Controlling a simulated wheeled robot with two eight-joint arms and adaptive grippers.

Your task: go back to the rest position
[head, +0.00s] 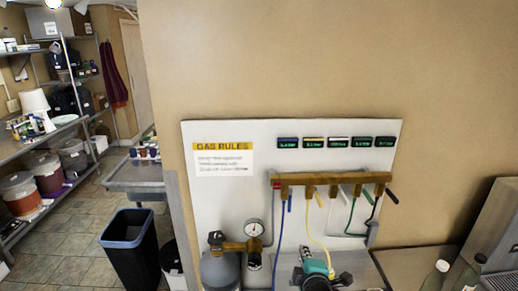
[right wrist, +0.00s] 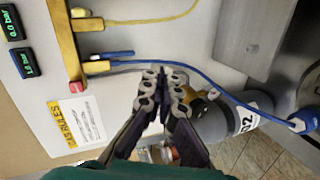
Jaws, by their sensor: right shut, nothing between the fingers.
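My right gripper (head: 317,270) is low in the middle of the head view, in front of the gas panel (head: 235,215). In the right wrist view its two fingers (right wrist: 165,82) are together with nothing between them. They stand near the blue hose (right wrist: 220,82) and the grey gas cylinder (right wrist: 212,124); I cannot tell whether they touch either. The brass manifold (head: 330,178) with its coloured valve handles is above the gripper in the head view. My left gripper is not in view.
The cylinder's brass regulator (head: 236,246) and round gauge (head: 254,229) are left of the gripper. Bottles (head: 436,276) stand on the counter (head: 415,262) at right. A dark bin (head: 131,252) and shelves with buckets (head: 48,172) are at left.

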